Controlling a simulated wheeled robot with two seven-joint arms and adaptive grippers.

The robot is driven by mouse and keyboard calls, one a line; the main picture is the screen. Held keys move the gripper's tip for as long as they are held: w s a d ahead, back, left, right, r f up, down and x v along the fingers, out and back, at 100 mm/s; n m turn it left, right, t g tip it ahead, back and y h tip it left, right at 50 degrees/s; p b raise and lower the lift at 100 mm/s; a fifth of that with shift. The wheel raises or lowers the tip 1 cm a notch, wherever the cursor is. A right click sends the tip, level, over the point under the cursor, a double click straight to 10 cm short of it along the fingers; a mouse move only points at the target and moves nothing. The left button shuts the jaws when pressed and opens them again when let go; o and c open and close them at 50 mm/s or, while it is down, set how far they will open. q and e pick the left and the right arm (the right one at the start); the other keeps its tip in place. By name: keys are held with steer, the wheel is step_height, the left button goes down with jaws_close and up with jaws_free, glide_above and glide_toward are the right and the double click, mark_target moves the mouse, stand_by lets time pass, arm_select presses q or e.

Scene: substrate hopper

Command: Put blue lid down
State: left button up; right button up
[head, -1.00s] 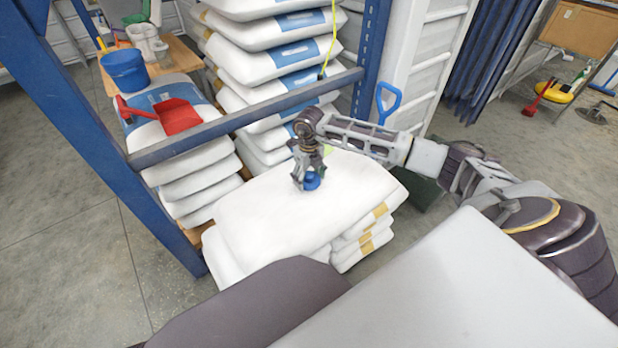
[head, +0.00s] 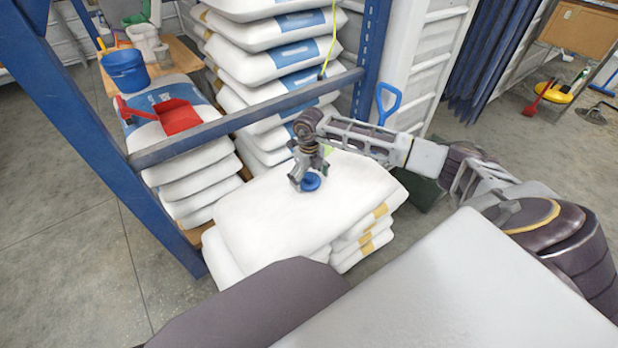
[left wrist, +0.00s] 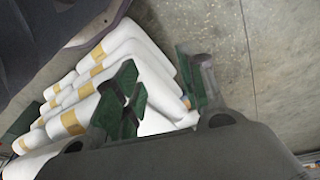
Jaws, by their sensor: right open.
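The blue lid (head: 311,183) is a small round disc lying on the top white sack of the low stack (head: 265,220). My right gripper (head: 307,178) is directly above and around it, pointing down, with its fingers open. The fingers hide part of the lid, so I cannot tell whether they still touch it. My left gripper (left wrist: 160,95) shows only in the left wrist view, open and empty, with its dark green finger pads apart, over the white sacks with yellow labels.
A blue rack post (head: 95,130) and grey crossbar (head: 240,118) stand at the left. Tall stacked sacks (head: 270,65) are behind. A red dustpan (head: 178,117) and blue bucket (head: 125,72) sit at the back left. The top sack is clear around the lid.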

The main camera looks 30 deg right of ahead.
mark_target(309, 175)
arm_select(q)
steer(key=shift+r, duration=0.1)
arm_select(e)
steer(key=shift+r, duration=0.1)
steer(key=shift+r, duration=0.6)
arm_select(q)
steer(key=shift+s+a+f+g+p, duration=0.2)
steer(key=shift+f+p, duration=0.4)
steer(key=shift+f, duration=0.3)
steer(key=shift+s+a+f+g+p, duration=0.1)
steer(key=shift+s+a+f+p, duration=0.1)
steer(key=shift+f+p, duration=0.55)
arm_select(e)
step_height(309, 175, up, 11)
steer(key=shift+f, duration=0.1)
